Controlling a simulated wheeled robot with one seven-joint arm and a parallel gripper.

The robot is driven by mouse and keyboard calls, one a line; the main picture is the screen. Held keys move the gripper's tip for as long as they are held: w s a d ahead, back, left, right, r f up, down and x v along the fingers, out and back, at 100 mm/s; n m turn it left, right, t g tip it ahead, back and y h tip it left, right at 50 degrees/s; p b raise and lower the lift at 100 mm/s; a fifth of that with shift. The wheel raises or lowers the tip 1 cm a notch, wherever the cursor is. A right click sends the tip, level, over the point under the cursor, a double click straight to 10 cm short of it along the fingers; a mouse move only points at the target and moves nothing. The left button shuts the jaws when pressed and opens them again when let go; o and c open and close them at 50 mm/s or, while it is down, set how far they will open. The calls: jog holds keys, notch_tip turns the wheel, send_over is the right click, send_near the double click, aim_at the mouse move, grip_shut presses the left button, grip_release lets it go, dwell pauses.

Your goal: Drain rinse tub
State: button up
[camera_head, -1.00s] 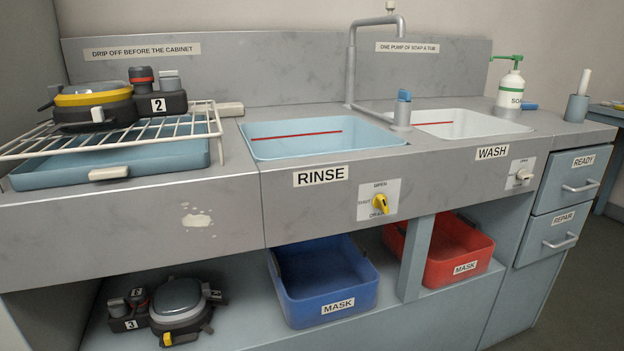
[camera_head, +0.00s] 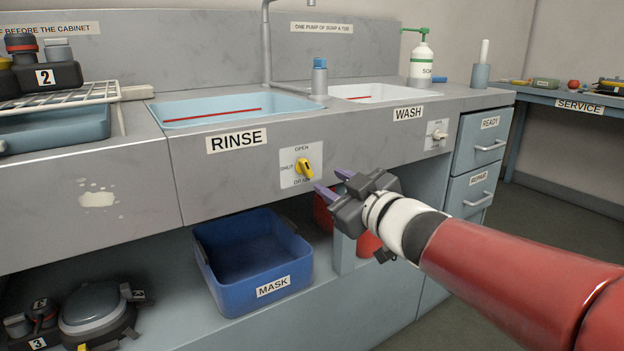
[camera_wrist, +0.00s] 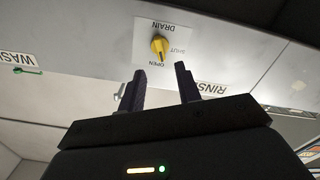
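The rinse tub (camera_head: 235,108) is a light blue basin set in the grey counter, with a red line on its inner wall. Its front panel carries a yellow knob (camera_head: 304,167) on a white plate marked OPEN, SHUT and a third word. In the wrist view the knob (camera_wrist: 158,47) stands ahead between my fingers, and that third word reads DRAIN. I cannot tell surely which mark the knob points at. My gripper (camera_head: 329,182) is open and empty, apart from the knob, to its lower right in the head view. The fingers also show in the wrist view (camera_wrist: 159,70).
The wash tub (camera_head: 380,93) has its own white knob (camera_head: 437,134). A blue mask bin (camera_head: 255,262) and a partly hidden red bin (camera_head: 367,244) sit on the shelf below. A wire rack (camera_head: 85,98) stands left. Drawers (camera_head: 478,147) stand right.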

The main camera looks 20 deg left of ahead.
aim_at(308, 169)
jog(key=x, duration=0.7)
jog(key=shift+w+a, duration=0.15)
jog(key=shift+a, duration=0.1)
grip_shut()
